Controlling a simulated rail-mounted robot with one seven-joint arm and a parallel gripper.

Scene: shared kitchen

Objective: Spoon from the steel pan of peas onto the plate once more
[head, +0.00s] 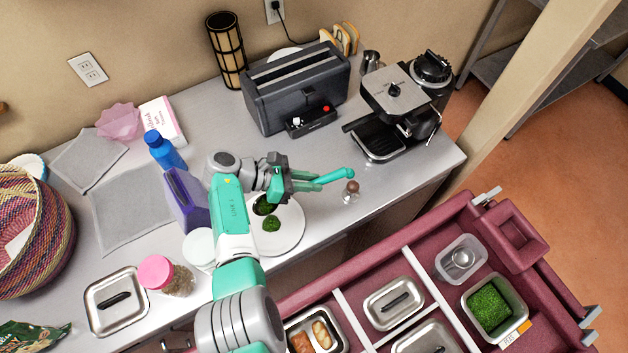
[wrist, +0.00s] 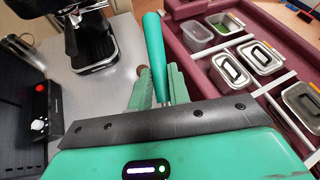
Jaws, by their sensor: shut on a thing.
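My gripper (head: 290,184) is shut on a teal-handled spoon (head: 335,176), whose handle points right. The handle also rises between the fingers in the wrist view (wrist: 156,55). The spoon's dark bowl, with green peas (head: 265,207) in it, shows beside my gripper, over the white plate (head: 291,238). It looks level; its exact height above the plate cannot be told. A small heap of peas (head: 271,224) lies on the plate just below the bowl. The steel pan of peas (head: 490,307) sits uncovered in the maroon cart at lower right, with a tag on its rim.
A clear container (head: 461,259) and lidded steel pans (head: 394,303) sit in the cart. A small shaker (head: 351,190) stands right of the plate, near the spoon handle. A toaster (head: 295,88) and coffee machine (head: 395,105) stand behind. A pink-lidded jar (head: 165,276) is left.

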